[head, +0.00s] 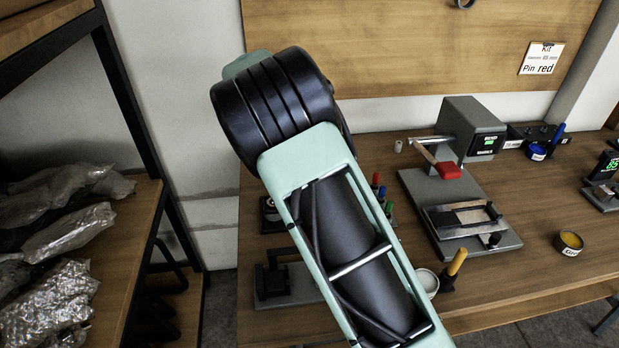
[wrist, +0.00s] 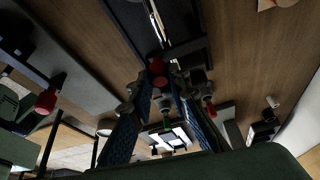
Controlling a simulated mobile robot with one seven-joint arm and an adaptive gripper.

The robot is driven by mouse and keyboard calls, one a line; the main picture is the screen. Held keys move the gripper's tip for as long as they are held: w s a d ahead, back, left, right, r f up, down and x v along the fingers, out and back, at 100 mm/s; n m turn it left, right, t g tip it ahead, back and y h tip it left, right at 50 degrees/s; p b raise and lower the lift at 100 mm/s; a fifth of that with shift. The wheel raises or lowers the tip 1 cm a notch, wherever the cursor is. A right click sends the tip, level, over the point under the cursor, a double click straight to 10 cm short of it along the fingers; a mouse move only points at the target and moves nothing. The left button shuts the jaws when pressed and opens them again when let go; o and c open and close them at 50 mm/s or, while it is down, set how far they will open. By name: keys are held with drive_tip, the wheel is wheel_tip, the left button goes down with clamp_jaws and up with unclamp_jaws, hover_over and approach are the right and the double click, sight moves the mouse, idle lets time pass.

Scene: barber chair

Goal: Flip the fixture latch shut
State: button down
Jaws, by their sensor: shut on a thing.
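In the wrist view my gripper (wrist: 157,84) has its two blue-padded fingers converging on a small red knob (wrist: 157,67). The knob sits at the near end of a dark fixture plate (wrist: 186,18) with a bright metal bar. It looks like the latch's handle, but the fingers hide its lever and catch, so I cannot tell the latch angle. In the head view my own arm hides the gripper and the knob. Part of a dark fixture with an upright block (head: 272,277) shows left of the arm.
On the wooden bench (head: 520,270), a grey press (head: 470,130) with a red-tipped lever (head: 448,171) stands right of my arm. A yellow-handled tool (head: 457,262), a white round dish (head: 427,281) and a small yellow-filled cup (head: 569,242) are near the front. A shelf with plastic bags (head: 65,230) stands left.

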drive_tip(key=shift+a, duration=0.1)
idle(0.5)
drive_tip(key=c, duration=1.8)
unclamp_jaws()
drive_tip(key=shift+r, duration=0.1)
drive_tip(key=v, duration=1.2)
drive_tip(key=shift+w+r, duration=0.1)
